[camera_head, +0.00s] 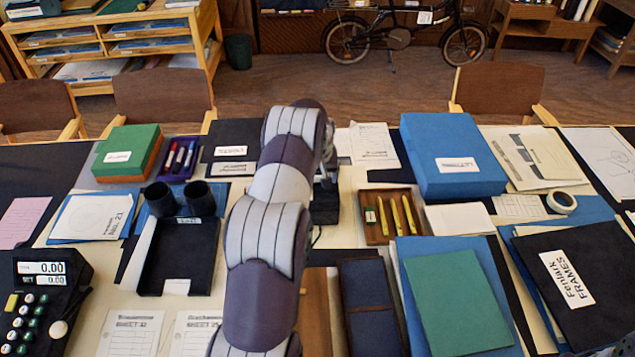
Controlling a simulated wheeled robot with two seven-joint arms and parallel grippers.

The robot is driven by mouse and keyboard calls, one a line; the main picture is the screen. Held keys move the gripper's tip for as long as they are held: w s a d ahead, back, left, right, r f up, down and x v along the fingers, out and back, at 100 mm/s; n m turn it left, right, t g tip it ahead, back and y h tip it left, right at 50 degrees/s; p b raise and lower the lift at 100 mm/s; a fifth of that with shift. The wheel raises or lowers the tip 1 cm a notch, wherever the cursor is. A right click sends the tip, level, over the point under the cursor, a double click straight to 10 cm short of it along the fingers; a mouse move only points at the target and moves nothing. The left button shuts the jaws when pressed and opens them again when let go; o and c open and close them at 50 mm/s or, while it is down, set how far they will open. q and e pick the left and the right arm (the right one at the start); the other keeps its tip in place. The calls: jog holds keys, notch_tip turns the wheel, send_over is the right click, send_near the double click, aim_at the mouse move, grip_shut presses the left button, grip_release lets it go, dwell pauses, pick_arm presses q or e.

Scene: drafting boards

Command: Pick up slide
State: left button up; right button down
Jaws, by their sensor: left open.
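My left arm rises through the middle of the view and bends down at the far side of its wrist. My left gripper (326,182) points down over the middle of the table, open, and is largely hidden behind the arm. A dark object (324,206) lies just below it, partly covered by the arm. I cannot make out for sure which thing is the slide, or whether the gripper touches anything. My right gripper is not in view.
A wooden tray of pencils (372,238) and a blue box (452,150) are to the right. A black tray (178,285), two dark cups (160,199) and a green box (122,152) are to the left. Folders and papers crowd the table. Chairs stand behind it.

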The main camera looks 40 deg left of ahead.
pick_arm(q)
jog(key=c, duration=1.2)
jog(key=shift+r, duration=0.15)
